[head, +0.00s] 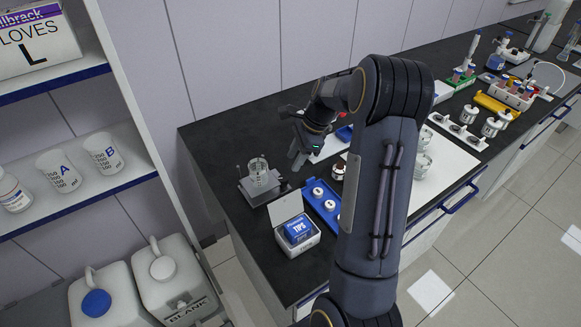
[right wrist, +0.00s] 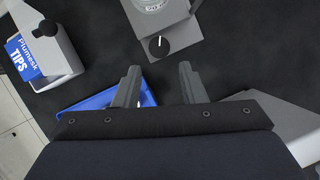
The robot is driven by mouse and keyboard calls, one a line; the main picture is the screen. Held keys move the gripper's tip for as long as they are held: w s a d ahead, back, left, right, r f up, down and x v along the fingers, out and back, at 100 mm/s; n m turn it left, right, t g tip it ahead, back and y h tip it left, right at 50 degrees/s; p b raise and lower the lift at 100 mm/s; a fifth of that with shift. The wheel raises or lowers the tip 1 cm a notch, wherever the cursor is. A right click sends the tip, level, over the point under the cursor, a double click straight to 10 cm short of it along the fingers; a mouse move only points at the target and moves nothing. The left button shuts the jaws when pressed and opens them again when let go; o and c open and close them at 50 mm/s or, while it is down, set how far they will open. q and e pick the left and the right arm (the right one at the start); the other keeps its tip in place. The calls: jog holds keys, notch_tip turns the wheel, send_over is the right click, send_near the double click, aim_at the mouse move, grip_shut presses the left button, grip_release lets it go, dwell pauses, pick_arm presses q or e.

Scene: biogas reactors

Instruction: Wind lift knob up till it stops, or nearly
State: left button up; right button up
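A dark round knob (right wrist: 158,46) with a white pointer mark sits on the front edge of a grey stand (right wrist: 178,30) in the right wrist view. A glass vessel (right wrist: 152,4) is on this stand. In the head view the stand (head: 256,197) is at the left end of the bench with a beaker (head: 259,172) on it. My right gripper (right wrist: 158,80) is open and empty, its fingers pointing towards the knob but short of it. In the head view this gripper (head: 298,158) is behind and right of the stand. My left gripper is not in view.
A Plumesk tips box (head: 298,235) stands in front of the stand; it also shows in the right wrist view (right wrist: 30,62). A blue tray (head: 321,207) with white-capped items lies to the right. My right arm hides the middle of the bench.

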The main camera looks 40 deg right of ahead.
jog(key=shift+s+d+r, duration=0.1)
jog(key=shift+d+r, duration=0.05)
jog(key=shift+r, duration=0.25)
